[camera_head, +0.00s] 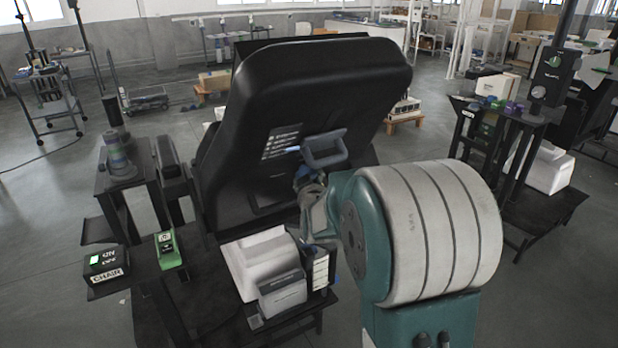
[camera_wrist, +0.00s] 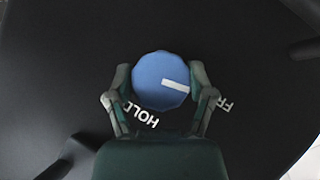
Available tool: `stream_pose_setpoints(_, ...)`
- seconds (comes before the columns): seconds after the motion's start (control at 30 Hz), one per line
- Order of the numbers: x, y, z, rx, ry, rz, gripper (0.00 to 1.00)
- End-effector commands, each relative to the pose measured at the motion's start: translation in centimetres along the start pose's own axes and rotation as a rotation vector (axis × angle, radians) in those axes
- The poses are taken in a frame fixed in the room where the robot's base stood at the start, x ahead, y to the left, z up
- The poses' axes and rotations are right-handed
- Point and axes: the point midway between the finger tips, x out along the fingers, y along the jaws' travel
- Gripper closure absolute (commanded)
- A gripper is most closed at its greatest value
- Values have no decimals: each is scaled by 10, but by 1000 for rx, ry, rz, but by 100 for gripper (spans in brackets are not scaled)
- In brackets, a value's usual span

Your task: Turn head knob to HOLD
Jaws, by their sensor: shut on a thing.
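The head knob (camera_wrist: 158,82) is a round blue knob with a white pointer bar, on a dark panel in the wrist view. The bar points right and slightly down, toward the white lettering "FR" (camera_wrist: 222,100), which is partly covered by a finger. The "HOLD" lettering (camera_wrist: 140,115) is at the knob's lower left. My gripper (camera_wrist: 160,84) is shut on the knob, one finger on each side. In the head view my arm reaches to the black chair back (camera_head: 300,90); I cannot clearly make out the knob there.
A grey handle (camera_head: 325,148) shows on the chair back near my wrist. Left of it stand a black "CHAIR" ON/OFF box (camera_head: 105,264) and a green device (camera_head: 168,250). White and grey boxes (camera_head: 262,262) are below the chair back. A dark stand (camera_head: 505,130) is at right.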

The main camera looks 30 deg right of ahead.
Motion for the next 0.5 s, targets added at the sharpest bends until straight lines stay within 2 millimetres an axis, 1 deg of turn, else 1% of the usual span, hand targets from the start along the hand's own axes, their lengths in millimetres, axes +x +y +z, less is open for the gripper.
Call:
stream_pose_setpoints(0.03,1,0,-8,-5,20,1,78)
stream_pose_setpoints(0.27,1,0,-8,-5,20,1,78)
stream_pose_setpoints(0.3,1,0,-8,-5,20,1,17)
stream_pose_setpoints(0.33,1,0,-8,-5,18,0,4)
stream_pose_setpoints(0.37,1,0,-7,-5,17,0,0)
stream_pose_setpoints(0.5,1,1,-3,-2,10,0,0)
